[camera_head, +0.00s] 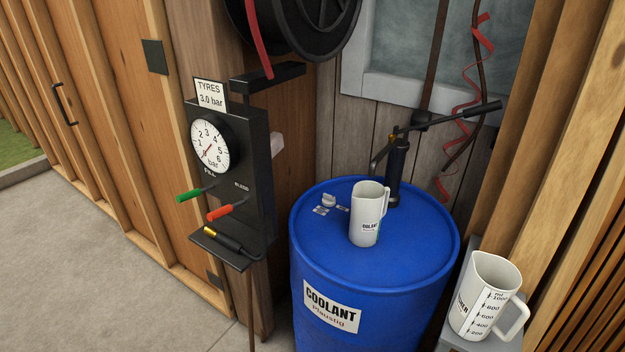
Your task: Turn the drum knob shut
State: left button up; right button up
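A blue drum (421,266) labelled COOLANT stands in a corner by the wooden wall. A small pale grey knob (328,200) sits on the left part of the drum's top, with small light labels around it. The labels are too small to read. A black hand pump (397,170) with a long lever rises from the back of the drum top. A white jug (366,215) stands upright on the drum top, right of the knob and in front of the pump. Neither of my grippers shows in this view.
A tyre inflator box (257,165) with a gauge, green and red levers, and a small shelf stands left of the drum. A white measuring jug (482,290) stands on a grey stand at the right. A hose reel (300,22) hangs above. Concrete floor at left is clear.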

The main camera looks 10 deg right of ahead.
aim_at(327, 201)
jog(key=z, duration=0.4)
jog(key=i, duration=0.8)
jog(key=z, duration=0.7)
